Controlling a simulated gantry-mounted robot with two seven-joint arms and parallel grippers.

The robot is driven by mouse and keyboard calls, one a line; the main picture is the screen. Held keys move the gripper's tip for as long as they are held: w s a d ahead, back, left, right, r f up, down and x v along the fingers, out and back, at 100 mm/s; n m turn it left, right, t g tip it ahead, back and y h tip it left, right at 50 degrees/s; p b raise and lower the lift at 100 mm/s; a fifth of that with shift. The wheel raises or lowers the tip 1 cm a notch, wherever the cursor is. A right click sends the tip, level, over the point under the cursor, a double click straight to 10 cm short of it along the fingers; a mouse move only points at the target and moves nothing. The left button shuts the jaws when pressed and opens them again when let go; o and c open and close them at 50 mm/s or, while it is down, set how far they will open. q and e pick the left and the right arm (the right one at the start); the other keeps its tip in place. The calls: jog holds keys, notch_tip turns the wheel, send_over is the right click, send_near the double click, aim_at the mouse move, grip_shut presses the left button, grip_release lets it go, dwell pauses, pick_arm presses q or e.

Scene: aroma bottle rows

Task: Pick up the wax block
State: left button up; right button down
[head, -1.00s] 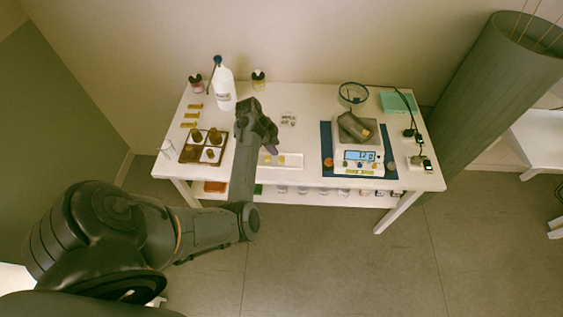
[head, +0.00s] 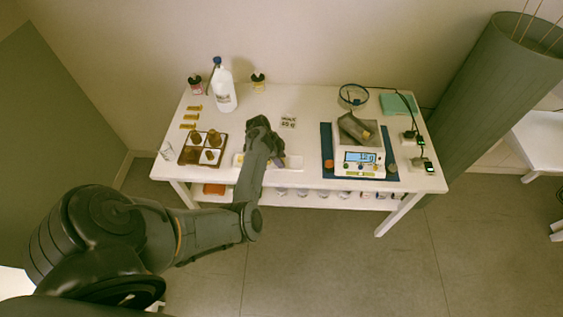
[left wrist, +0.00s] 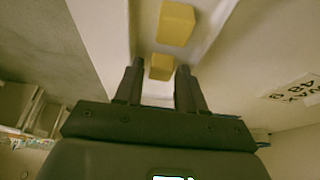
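Two yellow wax blocks lie in a white tray (head: 294,162) at the table's front middle. In the left wrist view, one block (left wrist: 161,67) lies between and just beyond my fingertips, and the other block (left wrist: 176,24) is farther up the tray. My left gripper (left wrist: 160,68) is open, with a gap on both sides of the nearer block. I cannot tell if the fingers touch it. In the head view my left gripper (head: 262,130) is over the tray and my arm hides much of it. My right gripper is not in view.
A sectioned brown tray (head: 183,156) with brown pieces stands left. A white bottle (head: 224,92) stands behind. A scale (head: 362,172) carrying a grey container (head: 353,127) stands right on a blue mat (head: 327,140). Small card labels (head: 288,120) lie behind the white tray.

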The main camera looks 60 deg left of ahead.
pick_arm(q)
grip_shut()
jog(key=shift+r, duration=0.1)
